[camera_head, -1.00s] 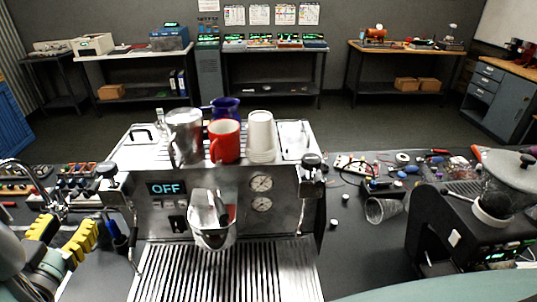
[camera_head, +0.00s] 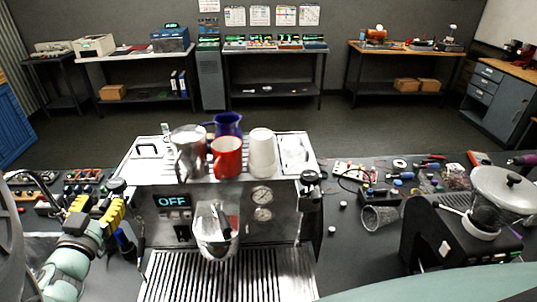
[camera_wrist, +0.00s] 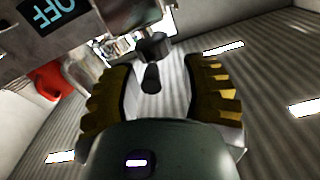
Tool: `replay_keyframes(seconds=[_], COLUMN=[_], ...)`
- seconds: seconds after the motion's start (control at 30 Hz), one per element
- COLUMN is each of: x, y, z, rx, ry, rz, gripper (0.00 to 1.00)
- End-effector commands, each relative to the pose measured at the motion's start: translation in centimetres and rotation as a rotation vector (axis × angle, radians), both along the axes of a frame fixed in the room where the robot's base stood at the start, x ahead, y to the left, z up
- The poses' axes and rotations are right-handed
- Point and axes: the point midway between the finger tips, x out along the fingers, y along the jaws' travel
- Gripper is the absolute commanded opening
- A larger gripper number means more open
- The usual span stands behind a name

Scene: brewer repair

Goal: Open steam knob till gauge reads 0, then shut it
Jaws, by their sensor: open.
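The silver espresso machine (camera_head: 165,219) stands in the middle of the head view, its display (camera_head: 173,201) reading OFF. Two round gauges, the upper (camera_head: 262,195) and the lower (camera_head: 262,214), sit on its front; their needles are too small to read. A black knob (camera_head: 117,186) is at its left front corner and another black knob (camera_head: 309,177) at its right. My yellow-fingered gripper (camera_head: 99,203) is open just below and left of the left knob. In the wrist view, the black knob (camera_wrist: 153,47) and its stem lie ahead, between the open fingers (camera_wrist: 160,68), with no grip visible.
A steel pitcher (camera_head: 189,150), red mug (camera_head: 226,158), white cups (camera_head: 262,152) and a blue jug (camera_head: 229,124) stand on the machine. A grinder (camera_head: 455,230) is at the right. Small tools and parts crowd the bench at left, near my arm.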

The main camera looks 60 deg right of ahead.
Motion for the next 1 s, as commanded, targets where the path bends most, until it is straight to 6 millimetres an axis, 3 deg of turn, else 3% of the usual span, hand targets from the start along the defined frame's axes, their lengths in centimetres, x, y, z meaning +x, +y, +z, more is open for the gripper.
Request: replay_keyframes(seconds=[0.2,0.57,1.0], x=[-0.03,-0.08,-0.04], y=[-1.08,-1.21,-1.13], z=[-0.03,-0.24,-0.23], rx=[-0.001,-0.001,-0.002], ry=[0.007,0.009,0.009], rz=[-0.014,-0.016,-0.015], gripper=[0.45,0.48,0.02])
